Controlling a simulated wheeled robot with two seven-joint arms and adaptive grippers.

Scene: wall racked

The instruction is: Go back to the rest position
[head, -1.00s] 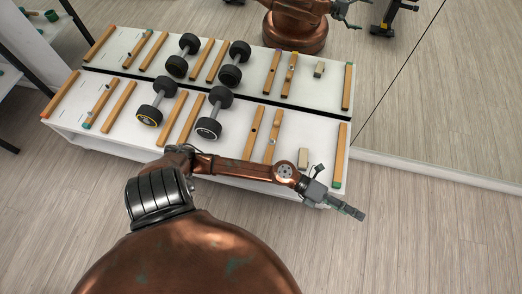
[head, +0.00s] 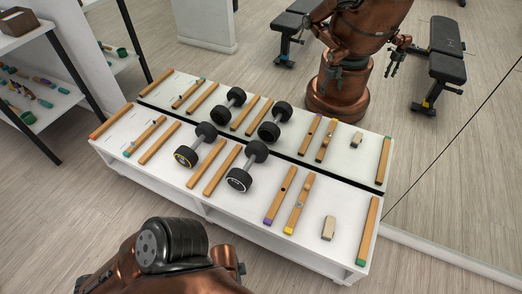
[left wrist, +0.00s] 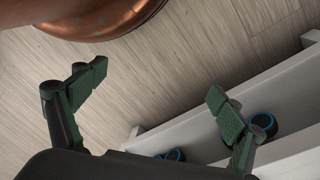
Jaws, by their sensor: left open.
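My left gripper (left wrist: 158,80) shows in the left wrist view. Its two dark green fingers are spread apart with nothing between them, above the wooden floor and beside the white rack (left wrist: 285,80). Neither of my grippers shows directly in the head view. A copper arm with a gripper appears there only as a reflection at the top right, and I cannot tell its jaws. My right gripper is not otherwise seen.
The white rack (head: 130,129) carries wooden rails, two dumbbells (head: 195,145) (head: 248,167) and a small beige block (head: 328,228). A mirror behind repeats them. Blue-ringed round items (left wrist: 264,124) sit low in the rack. Shelves stand at left. Floor (head: 60,215) is clear at front left.

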